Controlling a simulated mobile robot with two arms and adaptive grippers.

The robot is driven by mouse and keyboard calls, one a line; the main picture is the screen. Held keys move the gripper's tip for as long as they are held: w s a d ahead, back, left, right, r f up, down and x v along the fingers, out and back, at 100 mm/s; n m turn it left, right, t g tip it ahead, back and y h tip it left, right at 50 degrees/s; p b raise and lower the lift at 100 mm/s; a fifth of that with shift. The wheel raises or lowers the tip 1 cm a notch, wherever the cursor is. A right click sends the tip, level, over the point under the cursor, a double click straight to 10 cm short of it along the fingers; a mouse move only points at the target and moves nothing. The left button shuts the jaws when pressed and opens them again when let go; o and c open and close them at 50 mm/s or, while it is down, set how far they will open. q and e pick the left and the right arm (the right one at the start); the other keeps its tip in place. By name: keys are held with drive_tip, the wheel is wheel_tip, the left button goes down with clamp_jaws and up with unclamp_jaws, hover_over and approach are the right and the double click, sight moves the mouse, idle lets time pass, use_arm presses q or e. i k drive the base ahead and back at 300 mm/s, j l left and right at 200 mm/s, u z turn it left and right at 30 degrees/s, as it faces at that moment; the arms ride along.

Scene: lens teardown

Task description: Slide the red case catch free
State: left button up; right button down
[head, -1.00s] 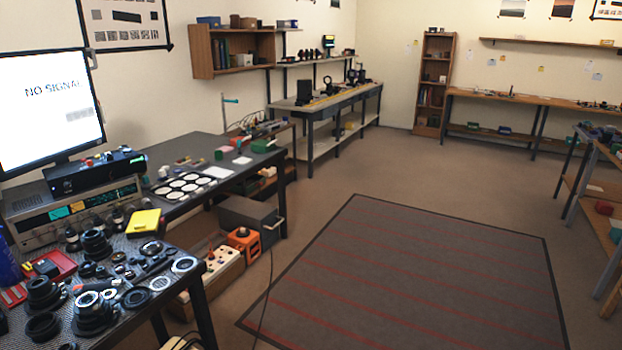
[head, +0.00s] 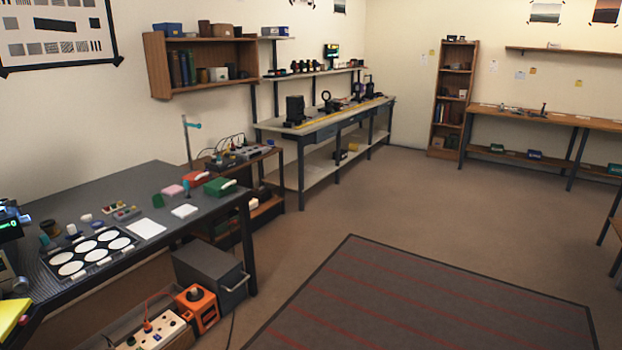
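Neither of my grippers shows in the head view. I cannot make out a red case catch. A small red item (head: 196,177) lies on the dark workbench (head: 60,222) at the left, beside a green box (head: 219,186); it is too small to tell what it is. A pink block (head: 172,190) lies next to them. A yellow item (head: 10,316) is cut off at the lower left edge.
A tray with white discs (head: 92,251) lies on the bench. A grey cabinet (head: 210,276) and an orange box (head: 198,308) stand on the floor below its right end. The floor (head: 340,205) and striped rug (head: 400,310) are clear.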

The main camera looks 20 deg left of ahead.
sight(25, 319)
drive_tip(key=i+j+u, duration=0.2)
drive_tip(key=u, duration=0.3)
drive_tip(key=i+u, duration=0.7)
drive_tip(key=u, duration=0.25)
drive_tip(key=i+l+u, duration=0.2)
drive_tip(key=u, duration=0.25)
drive_tip(key=i+u, duration=0.5)
drive_tip(key=i, duration=0.2)
drive_tip(key=u, duration=0.5)
drive_tip(key=k+l, duration=0.05)
